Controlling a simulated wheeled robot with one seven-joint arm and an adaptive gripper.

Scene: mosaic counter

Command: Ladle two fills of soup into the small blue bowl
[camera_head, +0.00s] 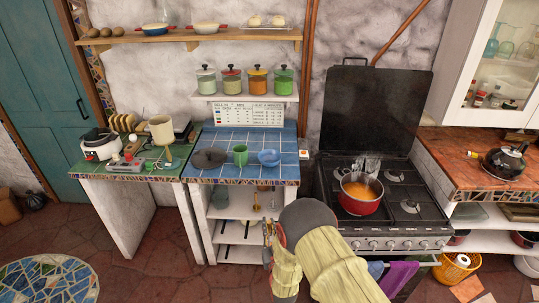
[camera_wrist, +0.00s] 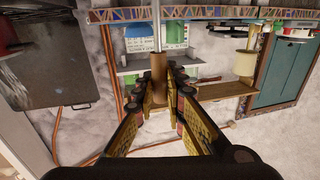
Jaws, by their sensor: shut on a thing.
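My gripper (camera_head: 268,240) is low in front of the blue-tiled counter, left of the stove. In the wrist view its fingers (camera_wrist: 158,88) are shut on the brown handle of a ladle (camera_wrist: 158,70), with a thin metal shaft running out of the picture's top edge. The ladle's bowl is not in the wrist view, and I cannot make it out in the head view. The small blue bowl (camera_head: 268,159) stands on the blue tiles, right of a green mug (camera_head: 240,155). A red pot (camera_head: 360,205) of orange soup (camera_head: 362,190) sits on the stove.
A dark round thing (camera_head: 210,158) lies left of the mug. The stove (camera_head: 405,205) has its black lid raised behind. A shelf with several jars (camera_head: 257,80) hangs above the tiles. A kettle (camera_head: 503,160) stands on the right counter.

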